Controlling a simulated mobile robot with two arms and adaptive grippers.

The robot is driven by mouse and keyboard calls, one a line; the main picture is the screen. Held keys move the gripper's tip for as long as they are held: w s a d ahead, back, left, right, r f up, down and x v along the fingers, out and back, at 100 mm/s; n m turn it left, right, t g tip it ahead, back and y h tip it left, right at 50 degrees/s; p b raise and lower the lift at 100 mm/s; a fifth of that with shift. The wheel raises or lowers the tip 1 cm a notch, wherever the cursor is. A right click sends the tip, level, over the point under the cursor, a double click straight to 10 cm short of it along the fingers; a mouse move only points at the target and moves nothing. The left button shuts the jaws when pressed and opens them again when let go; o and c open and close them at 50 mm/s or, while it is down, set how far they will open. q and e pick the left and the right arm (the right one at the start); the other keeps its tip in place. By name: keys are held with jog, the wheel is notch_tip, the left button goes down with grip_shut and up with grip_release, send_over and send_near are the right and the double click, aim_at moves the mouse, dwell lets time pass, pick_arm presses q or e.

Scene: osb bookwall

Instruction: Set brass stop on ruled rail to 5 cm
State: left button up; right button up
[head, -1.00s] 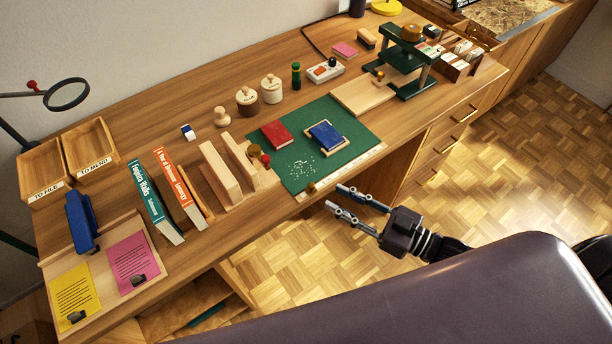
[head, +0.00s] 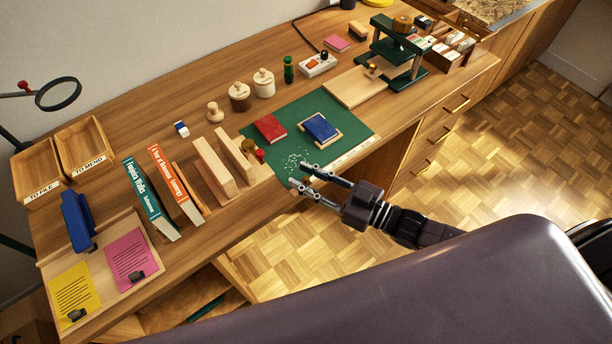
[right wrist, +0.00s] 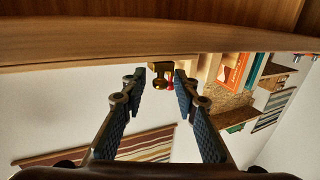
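The ruled rail (head: 352,155) is a pale strip with small marks along the front edge of the green mat. The brass stop (right wrist: 160,70) is a small gold-coloured block with a rounded knob. In the right wrist view it sits between my right gripper's fingertips, with a gap on each side. In the head view my right gripper (head: 302,177) is open at the rail's left end, and its fingers largely cover the stop. The stop's reading on the scale is too small to tell. My left gripper is not in view.
On the green mat (head: 345,118) lie a red book (head: 270,128), a blue book (head: 321,128) and scattered white bits. A wooden holder (head: 215,165) with a red knob stands left of the mat. Open floor lies in front of the desk.

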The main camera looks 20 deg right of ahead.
grip_shut()
jog(key=shift+d, duration=0.1)
jog(key=d, duration=0.1)
jog(key=w+d, duration=0.1)
jog(key=d, duration=0.1)
jog(key=d+b, duration=0.1)
jog(key=shift+w+d, duration=0.35)
grip_release()
jog(key=shift+s, duration=0.1)
jog(key=v, duration=1.2)
